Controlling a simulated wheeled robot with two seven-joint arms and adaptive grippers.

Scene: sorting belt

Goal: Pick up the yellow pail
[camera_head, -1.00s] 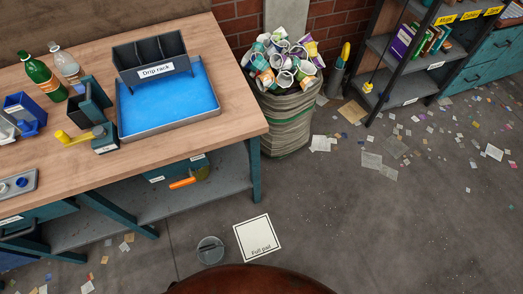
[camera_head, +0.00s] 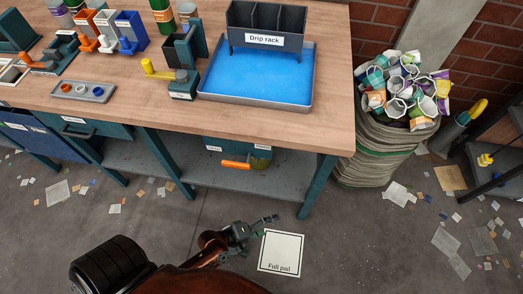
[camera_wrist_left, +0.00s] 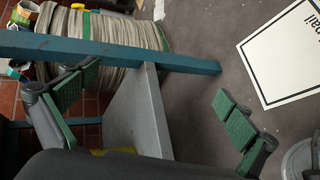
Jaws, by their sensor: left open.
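No whole yellow pail shows clearly. A dull yellow rounded thing (camera_head: 259,163) sits in shade under the bench top, beside an orange handle. Its upper part is hidden, and I cannot tell whether it is the pail. A small yellow patch (camera_wrist_left: 98,152) shows low in the left wrist view, mostly covered by my gripper body. My left gripper (camera_head: 262,226) is low in front of the bench, beside the white "Full pail" floor card (camera_head: 281,249). In the left wrist view my left gripper (camera_wrist_left: 155,108) has its green-padded fingers wide apart with nothing between them. My right gripper is not in view.
The workbench (camera_head: 130,115) has a lower shelf (camera_head: 190,172) and teal legs. A blue tray (camera_head: 250,75) stands on top. A full sack of cups (camera_head: 375,150) stands to the right. Paper scraps litter the floor. A round grey rim (camera_wrist_left: 300,158) lies near the card.

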